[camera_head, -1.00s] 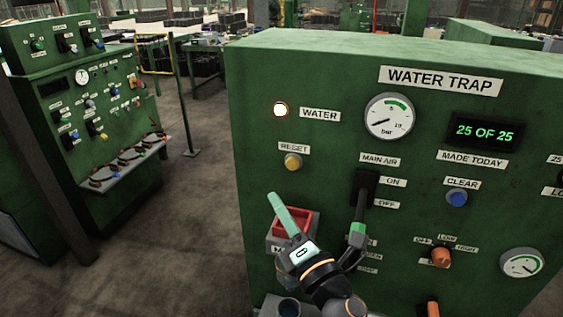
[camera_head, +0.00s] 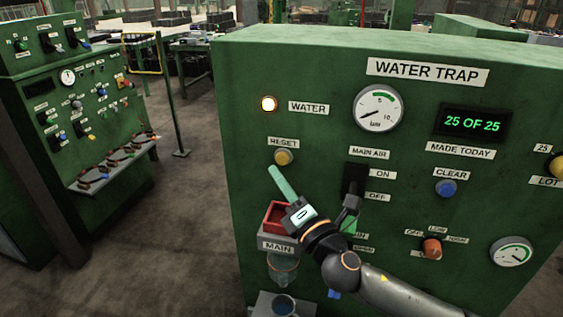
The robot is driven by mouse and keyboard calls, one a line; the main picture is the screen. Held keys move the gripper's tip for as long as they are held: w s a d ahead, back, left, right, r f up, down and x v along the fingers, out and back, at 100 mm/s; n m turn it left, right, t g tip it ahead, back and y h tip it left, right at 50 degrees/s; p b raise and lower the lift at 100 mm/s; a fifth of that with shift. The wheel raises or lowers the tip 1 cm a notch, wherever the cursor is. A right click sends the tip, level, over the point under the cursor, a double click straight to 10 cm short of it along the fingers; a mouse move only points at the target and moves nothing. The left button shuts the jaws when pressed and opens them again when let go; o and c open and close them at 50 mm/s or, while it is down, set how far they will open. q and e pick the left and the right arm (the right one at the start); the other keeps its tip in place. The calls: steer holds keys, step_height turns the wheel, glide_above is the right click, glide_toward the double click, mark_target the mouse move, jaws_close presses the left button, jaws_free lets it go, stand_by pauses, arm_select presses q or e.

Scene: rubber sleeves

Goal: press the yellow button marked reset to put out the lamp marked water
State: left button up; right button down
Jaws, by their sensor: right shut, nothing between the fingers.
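The yellow button (camera_head: 284,157) is on the green panel, just under the label RESET (camera_head: 283,143). The lamp (camera_head: 268,104) beside the label WATER (camera_head: 308,108) is lit. My right gripper (camera_head: 273,171) comes in from the lower right, its pale green fingers shut and empty. Its fingertips are just below and slightly left of the yellow button in the picture. The button's face is in clear view; I cannot tell the depth gap to it. My left gripper is not in view.
A black MAIN AIR lever (camera_head: 352,187) stands right of my gripper, its lower end partly hidden by it. A blue CLEAR button (camera_head: 445,188) and an orange knob (camera_head: 432,247) are farther right. A red tray (camera_head: 276,217) lies behind the gripper.

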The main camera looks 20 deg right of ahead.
steer(key=shift+w+d, duration=0.6)
steer(key=shift+w, duration=0.3)
steer(key=shift+w+d, duration=0.1)
steer(key=shift+w, duration=0.05)
stand_by(1.4)
steer(key=shift+w+d, duration=0.15)
steer(key=shift+w, duration=0.05)
steer(key=shift+w+d, duration=0.2)
steer(key=shift+w, duration=0.1)
stand_by(0.7)
steer(key=shift+s+a, duration=0.45)
steer(key=shift+s, duration=0.2)
steer(key=shift+s+a+p, duration=0.25)
steer(key=shift+s+a, duration=0.45)
steer(key=shift+s, duration=0.35)
steer(key=shift+s+a+p, duration=0.2)
steer(key=shift+s+a, duration=0.5)
steer(key=shift+s, duration=0.35)
